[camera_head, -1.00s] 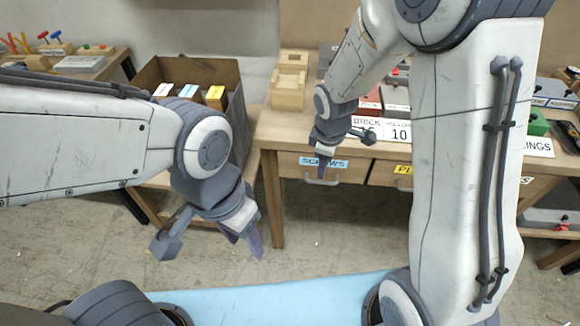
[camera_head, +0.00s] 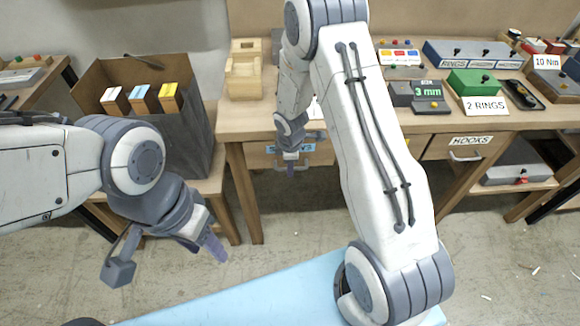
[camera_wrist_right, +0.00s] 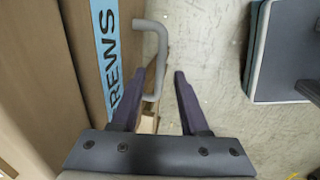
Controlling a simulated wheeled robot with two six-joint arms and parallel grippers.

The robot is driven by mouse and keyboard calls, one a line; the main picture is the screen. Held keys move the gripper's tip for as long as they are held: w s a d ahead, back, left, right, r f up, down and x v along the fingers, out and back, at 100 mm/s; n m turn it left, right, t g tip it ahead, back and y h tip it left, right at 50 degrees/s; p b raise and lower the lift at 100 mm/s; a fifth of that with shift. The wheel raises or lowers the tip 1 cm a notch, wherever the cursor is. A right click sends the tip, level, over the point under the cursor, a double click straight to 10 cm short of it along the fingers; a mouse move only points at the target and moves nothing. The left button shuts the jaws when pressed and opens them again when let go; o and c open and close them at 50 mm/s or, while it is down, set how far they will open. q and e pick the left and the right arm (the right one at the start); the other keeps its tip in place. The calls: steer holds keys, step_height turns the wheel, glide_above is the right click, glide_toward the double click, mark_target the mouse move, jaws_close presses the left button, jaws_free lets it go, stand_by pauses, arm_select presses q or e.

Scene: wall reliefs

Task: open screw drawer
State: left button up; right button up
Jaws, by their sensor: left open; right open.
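The screw drawer (camera_head: 258,155) is in the wooden bench front, behind my right gripper in the head view. It looks shut. My right arm partly covers its blue SCREWS label. In the right wrist view, the label (camera_wrist_right: 105,40) runs down the drawer front, with the grey bar handle (camera_wrist_right: 163,50) beside it. My right gripper (camera_head: 290,167) is open; its dark fingers (camera_wrist_right: 152,76) appear on either side of the handle's near end. I cannot tell whether they touch it. My left gripper (camera_head: 212,246) is open and empty, low over the floor at left.
A HOOKS drawer (camera_head: 462,157) is to the right. A grey box (camera_head: 187,135) with several cartons stands left of the bench. Small cases, including a green one (camera_head: 472,82), and a wooden block (camera_head: 243,78) are on the bench top.

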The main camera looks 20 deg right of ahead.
steer(key=shift+f, duration=0.2)
jaws_close()
steer(key=shift+d, duration=0.1)
stand_by(1.3)
